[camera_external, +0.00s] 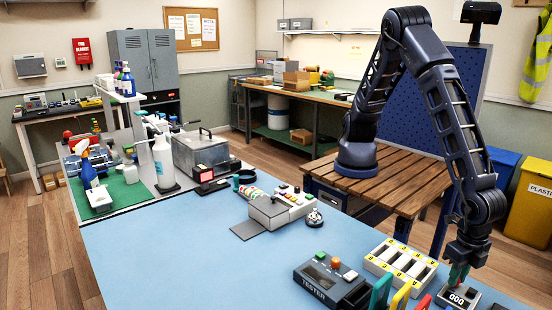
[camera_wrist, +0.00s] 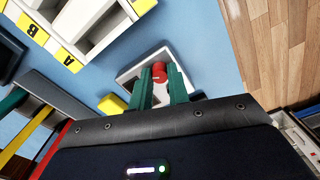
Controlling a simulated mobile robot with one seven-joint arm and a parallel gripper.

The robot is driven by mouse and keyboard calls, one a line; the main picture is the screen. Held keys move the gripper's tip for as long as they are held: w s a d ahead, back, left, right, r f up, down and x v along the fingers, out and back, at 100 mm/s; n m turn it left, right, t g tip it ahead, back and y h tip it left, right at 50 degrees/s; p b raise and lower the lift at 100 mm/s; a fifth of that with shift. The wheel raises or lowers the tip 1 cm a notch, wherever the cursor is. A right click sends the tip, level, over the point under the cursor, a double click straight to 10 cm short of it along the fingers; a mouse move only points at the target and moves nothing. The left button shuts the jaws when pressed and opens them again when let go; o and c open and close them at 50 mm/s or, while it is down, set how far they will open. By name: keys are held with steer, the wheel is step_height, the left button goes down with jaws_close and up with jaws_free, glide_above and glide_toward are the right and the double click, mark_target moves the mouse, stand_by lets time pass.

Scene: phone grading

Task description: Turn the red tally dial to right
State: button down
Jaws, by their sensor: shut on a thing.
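The red tally dial (camera_wrist: 158,70) sits on a small pale tally box in the wrist view. A light mark shows on the dial's face. In the external view the tally box (camera_external: 458,298) has a dark display reading 000 and stands at the near right of the blue table. My gripper (camera_external: 459,276) points down over it. In the wrist view the green fingers of my gripper (camera_wrist: 160,84) stand on either side of the dial and are shut on it.
A white tray with yellow labels (camera_external: 400,265) stands left of the tally box. A tester (camera_external: 330,280) with coloured buttons is further left. Green, yellow and red upright panels (camera_external: 401,296) stand close by at the near edge.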

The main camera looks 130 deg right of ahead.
steer(key=c, duration=1.3)
jaws_free()
steer(key=shift+c, duration=0.2)
steer(key=shift+r, duration=0.1)
step_height(320, 180, up, 11)
steer(key=shift+f, duration=0.2)
steer(key=w+d+r+m+t, duration=0.1)
steer(key=w+d+r+m, duration=0.1)
steer(key=d+r, duration=0.7)
steer(key=w+d+r+m+t, duration=0.15)
steer(key=d+r, duration=0.35)
steer(key=d, duration=0.8)
steer(key=w+d+r+m, duration=0.25)
steer(key=d+r, duration=0.45)
steer(key=d, duration=0.5)
steer(key=s+d+r+m, duration=0.2)
steer(key=s+d, duration=0.2)
steer(key=d, duration=0.3)
steer(key=s+d+r+m, duration=0.2)
steer(key=s+d+r, duration=0.15)
steer(key=d, duration=0.35)
steer(key=s+d+f+m+t, duration=0.1)
steer(key=s+d+m+t, duration=0.1)
steer(key=s+d, duration=0.9)
steer(key=shift+s+f+m, duration=0.15)
steer(key=shift+s+m, duration=0.55)
steer(key=shift+m, duration=0.2)
